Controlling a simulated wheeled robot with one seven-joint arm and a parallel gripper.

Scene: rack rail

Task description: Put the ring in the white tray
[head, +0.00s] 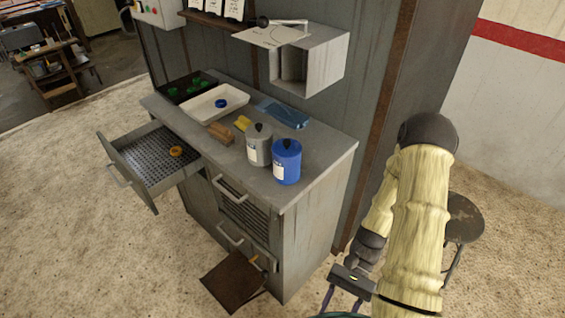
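The white tray (232,107) lies on the grey cabinet top, towards its back left. A small blue ring-like piece (221,103) is inside it. An orange-yellow ring (176,151) lies on the perforated bottom of the pulled-out top drawer (122,159), at the left of the cabinet. My gripper (338,309) is at the bottom edge of the picture, right of the cabinet and far from both ring and tray. Its two fingers point down and stand apart, with nothing seen between them. The fingertips are close to the picture's edge.
On the cabinet top (318,157) stand a grey canister (258,150) and a blue canister (286,165). A brown block, a yellow piece and a blue cloth-like item lie near. A wall box (312,62) overhangs the back. A stool (462,218) stands right.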

